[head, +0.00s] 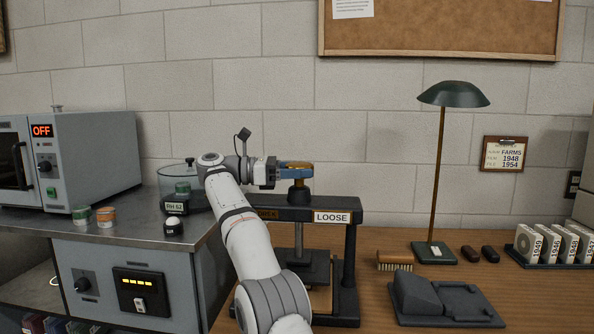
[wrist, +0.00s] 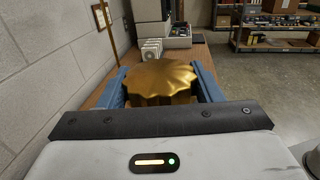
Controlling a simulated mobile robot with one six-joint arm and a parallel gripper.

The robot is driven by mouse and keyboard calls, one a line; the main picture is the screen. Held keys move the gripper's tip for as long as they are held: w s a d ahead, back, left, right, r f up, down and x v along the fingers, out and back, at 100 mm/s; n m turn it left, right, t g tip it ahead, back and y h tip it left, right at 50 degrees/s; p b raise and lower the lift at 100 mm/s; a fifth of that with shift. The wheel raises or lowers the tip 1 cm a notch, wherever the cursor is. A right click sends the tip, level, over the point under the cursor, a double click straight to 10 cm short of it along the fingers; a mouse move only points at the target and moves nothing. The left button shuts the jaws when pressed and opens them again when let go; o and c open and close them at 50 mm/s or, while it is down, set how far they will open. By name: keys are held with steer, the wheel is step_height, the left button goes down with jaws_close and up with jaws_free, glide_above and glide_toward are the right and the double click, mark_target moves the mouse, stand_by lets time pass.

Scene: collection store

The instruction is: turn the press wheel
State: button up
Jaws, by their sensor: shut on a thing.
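The press (head: 350,255) is a dark frame standing on the wooden bench, with a label reading LOOSE on its top beam. Its wheel is a brass knob with a scalloped edge on top of the beam; in the head view it is mostly hidden by my gripper (head: 297,168). In the wrist view the brass press wheel (wrist: 160,80) fills the space between the two blue fingers of my gripper (wrist: 162,88). My gripper is shut on the wheel from the side. Below the beam, a spindle reaches down to a dark plate (head: 302,266).
A green desk lamp (head: 435,252), a brush (head: 394,261) and a dark hinged device (head: 440,298) stand right of the press. A steel cabinet top (head: 120,228) with small jars, a glass dish and an oven (head: 90,160) marked OFF lies left. The wall is close behind.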

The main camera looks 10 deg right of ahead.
mark_target(299, 163)
steer(key=shift+w+f, duration=0.1)
steer(key=shift+f, duration=0.25)
steer(key=o, duration=0.7)
steer(key=shift+w, duration=0.1)
steer(key=shift+o, duration=1.4)
steer(key=shift+r, duration=0.1)
steer(key=shift+r, duration=0.1)
step_height(299, 163, up, 10)
steer(key=p, duration=0.9)
